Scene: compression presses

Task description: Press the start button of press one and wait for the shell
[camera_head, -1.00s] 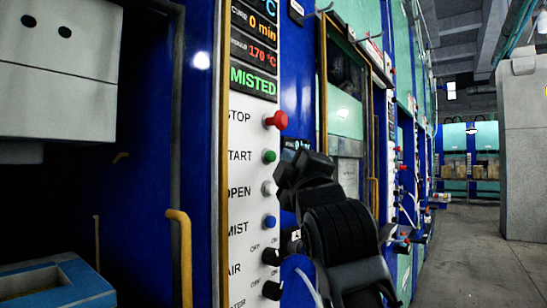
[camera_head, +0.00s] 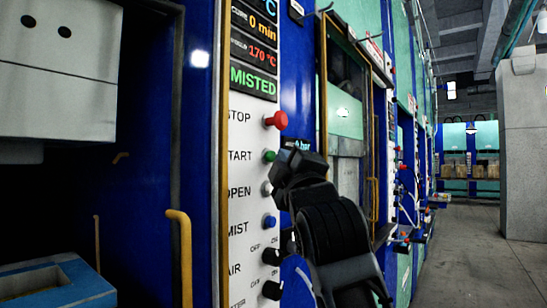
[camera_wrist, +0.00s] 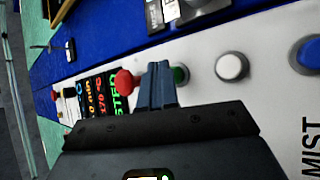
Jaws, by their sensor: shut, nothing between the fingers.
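The green START button (camera_head: 269,156) is on press one's white control panel (camera_head: 243,190), below the red STOP button (camera_head: 277,120). My gripper (camera_head: 281,163) is shut and empty, its tip just right of and slightly below the green button. In the wrist view the shut fingers (camera_wrist: 160,72) overlap the left edge of the green button (camera_wrist: 181,75), between it and the red button (camera_wrist: 124,81). I cannot tell whether they touch it. The panel's display (camera_head: 254,82) reads "MISTED", 0 min and 170 °C. No shell shows in view.
Below START are the white OPEN button (camera_head: 267,188), the blue MIST button (camera_head: 269,222) and black knobs (camera_head: 270,257). A yellow handle (camera_head: 183,255) stands out left of the panel. The open press bay with a blue tray (camera_head: 50,284) is at left. Floor at right is clear.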

